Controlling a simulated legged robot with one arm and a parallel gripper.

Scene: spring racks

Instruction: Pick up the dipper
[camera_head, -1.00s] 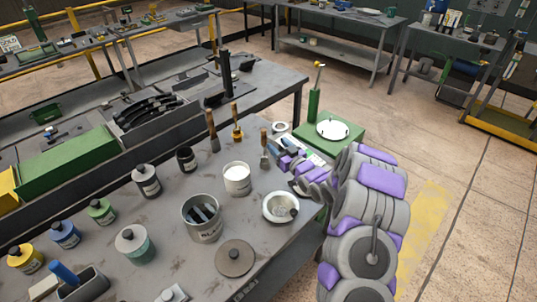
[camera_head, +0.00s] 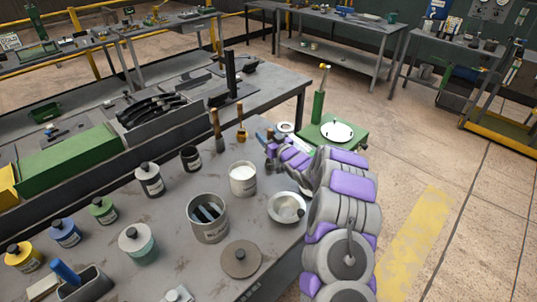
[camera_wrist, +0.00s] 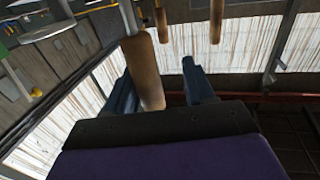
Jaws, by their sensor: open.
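A wooden-handled tool with a metal shaft, which I take to be the dipper (camera_wrist: 146,72), shows in the wrist view between the two blue fingers of my gripper (camera_wrist: 156,75). The fingers are apart, one on each side of the handle, nearer the left finger; whether either touches is unclear. In the head view my gripper (camera_head: 268,140) is at the right end of a row of upright wooden-handled tools on the grey workbench (camera_head: 165,215). There it hides most of the tool, and the working end cannot be made out.
Two more wooden-handled tools (camera_head: 216,130) (camera_head: 241,126) stand just left of my gripper. An open white can (camera_head: 243,180), a metal bowl (camera_head: 287,207) and a larger tin (camera_head: 208,218) are in front. A green scale (camera_head: 343,143) stands behind right.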

